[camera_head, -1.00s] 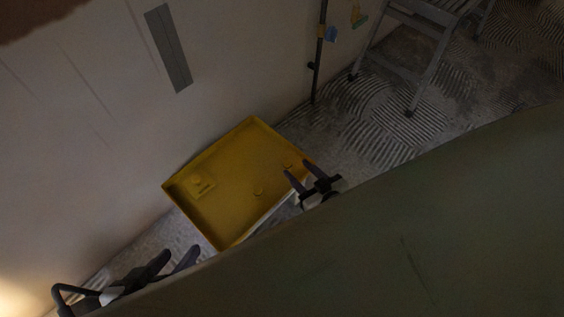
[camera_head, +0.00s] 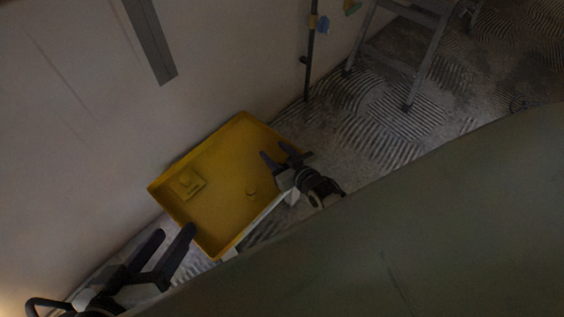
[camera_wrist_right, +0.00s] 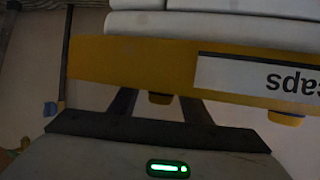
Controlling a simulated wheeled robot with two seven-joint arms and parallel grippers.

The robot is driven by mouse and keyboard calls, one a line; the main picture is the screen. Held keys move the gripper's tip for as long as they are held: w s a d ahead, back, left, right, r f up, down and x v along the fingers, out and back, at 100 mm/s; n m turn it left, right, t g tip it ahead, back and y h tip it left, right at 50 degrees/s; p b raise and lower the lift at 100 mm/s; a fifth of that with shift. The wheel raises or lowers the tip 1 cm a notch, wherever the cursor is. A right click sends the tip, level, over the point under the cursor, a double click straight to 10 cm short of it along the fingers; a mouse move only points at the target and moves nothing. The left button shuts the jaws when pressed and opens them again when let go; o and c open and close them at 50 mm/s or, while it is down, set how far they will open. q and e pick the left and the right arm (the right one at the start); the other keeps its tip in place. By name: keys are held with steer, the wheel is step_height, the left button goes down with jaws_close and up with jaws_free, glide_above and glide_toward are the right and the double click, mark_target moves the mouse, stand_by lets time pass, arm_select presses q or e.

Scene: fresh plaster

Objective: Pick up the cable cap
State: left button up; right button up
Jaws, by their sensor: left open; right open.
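A shallow yellow tray (camera_head: 222,170) lies tilted in the head view, against the wall. In it are a small round yellow piece on a square base (camera_head: 188,183) and a small round yellow piece (camera_head: 252,191); I cannot tell which is the cable cap. My right gripper (camera_head: 277,155) is open over the tray's right edge and hides that corner. In the right wrist view, its open fingers (camera_wrist_right: 158,106) reach to the tray's labelled wall (camera_wrist_right: 130,60), with a small dark-and-yellow piece (camera_wrist_right: 160,98) between them, seemingly untouched. My left gripper (camera_head: 170,236) is open at the tray's lower left, empty.
The tray wall bears a white label (camera_wrist_right: 255,76) ending in "caps", upside down. A dark pole (camera_head: 310,50) and a grey step ladder (camera_head: 425,65) stand at the upper right. Patterned floor (camera_head: 390,125) is clear between.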

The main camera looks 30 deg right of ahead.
steer(key=c, duration=1.1)
steer(key=shift+r, duration=0.15)
steer(key=shift+r+p, duration=0.35)
steer(key=shift+p, duration=0.05)
arm_select(q)
steer(key=s+a+f+g+y+p, duration=0.1)
steer(key=a+f+g+y+p, duration=0.1)
steer(key=a+f+p, duration=0.1)
steer(key=shift+a+f+y+p, duration=0.3)
steer(key=shift+f+p, duration=0.55)
steer(key=shift+p, duration=0.45)
arm_select(e)
step_height(320, 180, up, 9)
arm_select(q)
steer(key=shift+s, duration=0.1)
